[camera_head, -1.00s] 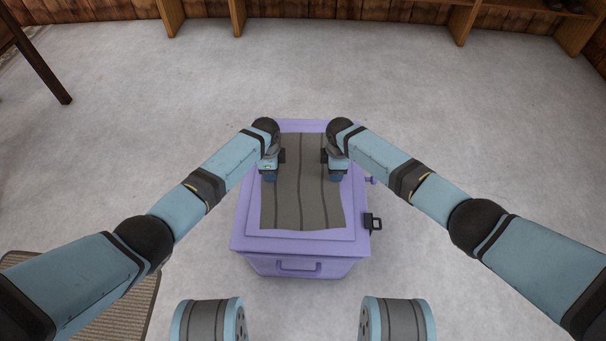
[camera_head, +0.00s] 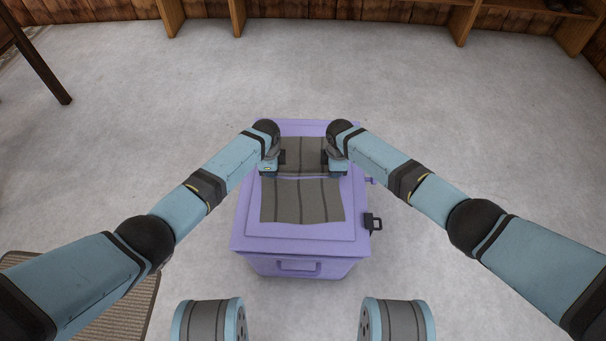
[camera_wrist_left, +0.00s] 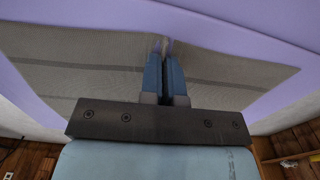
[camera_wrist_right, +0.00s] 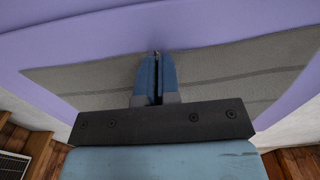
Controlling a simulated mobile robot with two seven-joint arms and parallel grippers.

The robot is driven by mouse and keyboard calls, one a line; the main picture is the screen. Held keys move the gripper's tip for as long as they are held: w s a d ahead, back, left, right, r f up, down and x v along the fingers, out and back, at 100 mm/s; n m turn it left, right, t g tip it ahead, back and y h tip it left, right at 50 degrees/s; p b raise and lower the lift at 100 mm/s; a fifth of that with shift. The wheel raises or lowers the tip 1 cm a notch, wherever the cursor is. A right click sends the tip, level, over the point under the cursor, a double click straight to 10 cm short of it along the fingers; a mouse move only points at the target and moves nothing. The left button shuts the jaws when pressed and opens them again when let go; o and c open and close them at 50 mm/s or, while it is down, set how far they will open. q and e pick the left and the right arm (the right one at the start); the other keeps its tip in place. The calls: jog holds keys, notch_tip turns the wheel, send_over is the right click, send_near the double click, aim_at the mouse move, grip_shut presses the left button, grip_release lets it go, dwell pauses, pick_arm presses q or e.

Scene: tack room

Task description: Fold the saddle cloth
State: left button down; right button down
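The grey saddle cloth (camera_head: 302,205) with darker stripes lies on the lid of a purple box (camera_head: 298,242). A crosswise edge runs across its middle, with the far section (camera_head: 302,155) between my grippers and the near section flat below it. My left gripper (camera_head: 269,174) and right gripper (camera_head: 336,175) are at the two ends of this edge, their tips hidden in the head view. In the left wrist view the fingers (camera_wrist_left: 164,55) are close together at a cloth edge that bunches at the tips. The right wrist view shows the fingers (camera_wrist_right: 157,60) similarly closed at the edge.
The box has a front handle (camera_head: 298,266) and a dark latch or padlock (camera_head: 372,222) on its right side. A ribbed mat (camera_head: 125,315) lies at lower left. Wooden shelving (camera_head: 460,20) lines the back wall. The grey floor around the box is clear.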

dwell(0.4)
